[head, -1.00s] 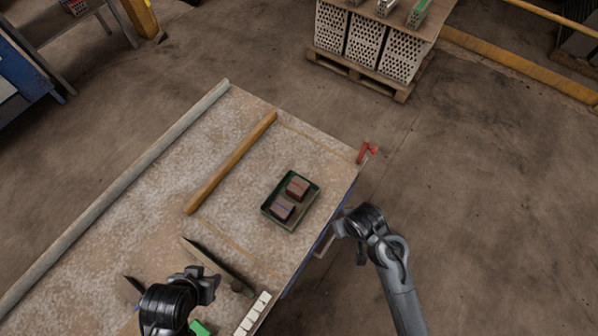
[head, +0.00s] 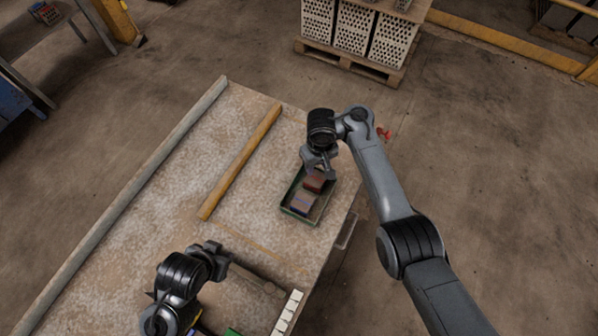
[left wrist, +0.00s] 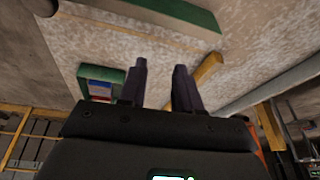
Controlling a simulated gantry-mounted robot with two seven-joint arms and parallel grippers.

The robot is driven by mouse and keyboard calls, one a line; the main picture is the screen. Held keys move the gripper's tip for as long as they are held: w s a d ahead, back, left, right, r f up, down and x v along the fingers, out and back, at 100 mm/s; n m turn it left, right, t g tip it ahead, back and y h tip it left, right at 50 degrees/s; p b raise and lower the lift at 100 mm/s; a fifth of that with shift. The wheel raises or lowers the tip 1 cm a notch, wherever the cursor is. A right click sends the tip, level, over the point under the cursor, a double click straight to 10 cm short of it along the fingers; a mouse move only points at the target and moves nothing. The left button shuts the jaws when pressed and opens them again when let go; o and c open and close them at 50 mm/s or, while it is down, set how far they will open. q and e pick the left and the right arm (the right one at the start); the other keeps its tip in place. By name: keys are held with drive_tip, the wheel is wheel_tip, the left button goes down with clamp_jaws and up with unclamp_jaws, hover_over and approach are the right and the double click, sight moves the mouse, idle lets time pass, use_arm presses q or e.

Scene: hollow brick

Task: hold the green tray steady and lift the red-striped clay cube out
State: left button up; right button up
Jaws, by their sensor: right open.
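The green tray (head: 284,207) lies on the bench near its right edge and holds two clay cubes. The red-striped clay cube (head: 314,184) is at the far end, partly hidden by my right gripper. A blue-striped cube (head: 303,204) is at the near end. My right gripper (head: 320,172) is open, right over the red-striped cube; I cannot tell whether it touches. My left gripper (head: 218,262) is over the near part of the bench, away from the tray. In the left wrist view its fingers (left wrist: 159,80) are apart and empty, with the tray (left wrist: 88,72) beyond them.
A wooden strip (head: 240,160) lies left of the tray, and a grey pipe (head: 140,185) runs along the bench's left side. White blocks (head: 287,312) stand at the near edge.

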use_arm(q)
drive_tip(key=w+d+m+t+h, duration=0.1)
drive_tip(key=w+d+m+t, duration=0.1)
drive_tip(key=w+d+m, duration=0.7)
drive_tip(key=m+h, duration=0.2)
drive_tip(key=m, duration=1.8)
approach(315, 182)
drive_tip(key=s+a, duration=0.2)
drive_tip(key=a, duration=0.1)
drive_tip(key=shift+s+r, duration=0.35)
use_arm(e)
drive_tip(key=shift+w, duration=0.1)
use_arm(q)
drive_tip(key=w+a+m, duration=0.1)
drive_tip(key=m, duration=0.2)
drive_tip(key=w+a+f+m+g+y, duration=0.1)
drive_tip(key=m, duration=0.1)
drive_tip(key=w+a+m, duration=0.1)
drive_tip(key=m, duration=0.2)
drive_tip(key=shift+w+a+f+m+g+y, duration=0.1)
drive_tip(key=shift+w+f+m+g+y, duration=0.05)
drive_tip(key=shift+w+m+g+y, duration=0.2)
drive_tip(key=x, duration=1)
drive_tip(key=shift+f, duration=0.1)
